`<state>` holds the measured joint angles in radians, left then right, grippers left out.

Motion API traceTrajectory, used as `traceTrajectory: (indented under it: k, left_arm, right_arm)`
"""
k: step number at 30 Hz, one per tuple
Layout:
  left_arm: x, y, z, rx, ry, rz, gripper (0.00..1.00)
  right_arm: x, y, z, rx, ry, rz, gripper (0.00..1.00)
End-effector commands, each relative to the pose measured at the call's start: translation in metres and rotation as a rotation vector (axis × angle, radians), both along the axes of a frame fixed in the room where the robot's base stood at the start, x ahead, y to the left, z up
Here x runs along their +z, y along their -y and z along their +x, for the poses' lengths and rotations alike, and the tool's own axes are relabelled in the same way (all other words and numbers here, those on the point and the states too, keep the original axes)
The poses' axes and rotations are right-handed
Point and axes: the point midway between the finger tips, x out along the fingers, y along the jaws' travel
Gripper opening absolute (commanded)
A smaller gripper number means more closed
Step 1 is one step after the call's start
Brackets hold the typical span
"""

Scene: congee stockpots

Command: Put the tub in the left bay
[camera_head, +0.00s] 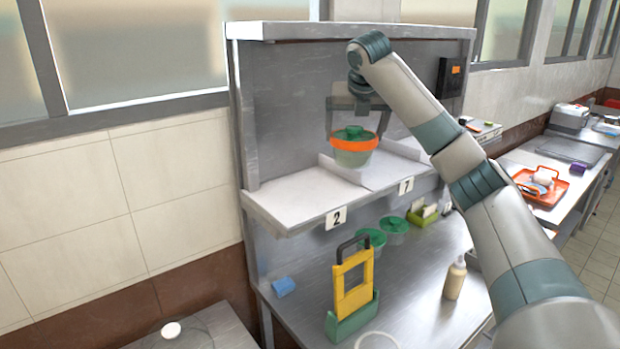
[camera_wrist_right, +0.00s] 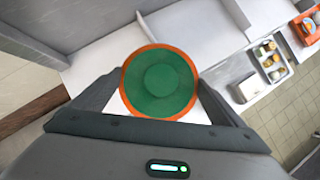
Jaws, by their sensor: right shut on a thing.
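The tub (camera_head: 353,157) is a pale green bowl with an orange band and a green lid. It is upright, and its lid shows from above in the right wrist view (camera_wrist_right: 160,83). My right gripper (camera_head: 355,135) is shut on it, one finger on each side. The tub is at the upper shelf, in front of the low divider (camera_head: 372,172) in the head view; I cannot tell whether it touches the shelf. The left bay (camera_head: 290,195), labelled 2, is bare where it shows. The right bay is labelled 7 (camera_head: 405,186). My left gripper is not in view.
An orange tray (camera_head: 541,188) lies on the far right counter.

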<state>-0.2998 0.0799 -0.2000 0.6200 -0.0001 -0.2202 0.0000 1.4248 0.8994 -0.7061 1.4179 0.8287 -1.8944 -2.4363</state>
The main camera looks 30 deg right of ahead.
Motion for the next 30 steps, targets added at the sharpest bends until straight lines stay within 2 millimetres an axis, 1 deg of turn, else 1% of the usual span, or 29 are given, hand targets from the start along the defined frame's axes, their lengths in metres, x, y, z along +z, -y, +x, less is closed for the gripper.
traceTrajectory:
  k: [1, 5, 12, 16, 21, 30]
  left_arm:
    - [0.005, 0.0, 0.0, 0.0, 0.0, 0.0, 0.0]
    - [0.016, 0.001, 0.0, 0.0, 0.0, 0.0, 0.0]
    - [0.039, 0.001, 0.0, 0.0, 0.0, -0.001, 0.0]
    - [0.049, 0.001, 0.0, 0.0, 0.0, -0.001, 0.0]
    - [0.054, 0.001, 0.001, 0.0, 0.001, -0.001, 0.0]
    - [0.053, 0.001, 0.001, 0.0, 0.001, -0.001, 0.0]
  right_arm:
    - [-0.001, -0.006, 0.004, 0.003, 0.0, -0.001, 0.48]
    - [-0.011, -0.021, 0.017, 0.004, -0.001, -0.001, 0.48]
    - [-0.037, -0.056, 0.046, 0.004, -0.001, 0.001, 0.48]
    - [-0.05, -0.072, 0.059, 0.003, 0.0, 0.001, 0.48]
    - [-0.061, -0.083, 0.068, 0.001, 0.002, 0.001, 0.48]
    - [-0.064, -0.084, 0.07, 0.0, 0.003, 0.001, 0.48]
